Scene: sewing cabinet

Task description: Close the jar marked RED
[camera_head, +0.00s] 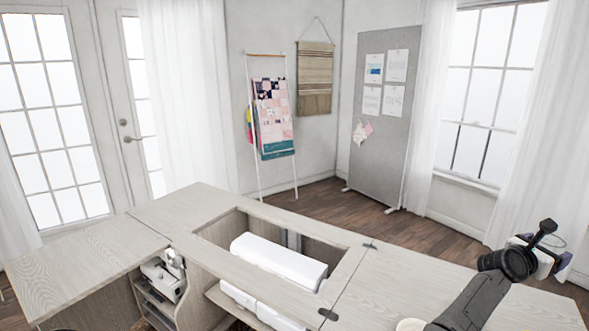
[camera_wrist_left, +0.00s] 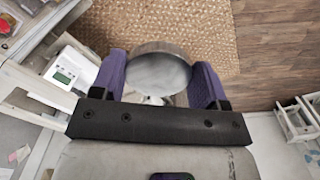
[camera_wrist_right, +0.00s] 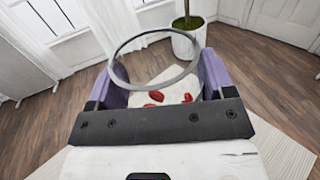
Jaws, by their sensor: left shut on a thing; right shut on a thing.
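My right gripper (camera_wrist_right: 160,85) is shut on an open glass jar (camera_wrist_right: 118,53), one purple finger on each side. The jar's round rim faces the right wrist camera, and several red pieces (camera_wrist_right: 155,96) show inside it. In the head view this gripper (camera_head: 545,262) is at the far right, partly hidden behind my wrist, above the cabinet top's right end. My left gripper (camera_wrist_left: 160,88) is shut on a round, silver-grey lid (camera_wrist_left: 160,68), seen flat side on. The left gripper is outside the head view. No RED marking is readable.
The pale wooden sewing cabinet (camera_head: 385,285) fills the foreground, with a white machine (camera_head: 278,262) in its recess. A cream round thing (camera_head: 410,325) is at the bottom edge. Below the left gripper are a woven rug (camera_wrist_left: 195,25) and a small white rack (camera_wrist_left: 298,120).

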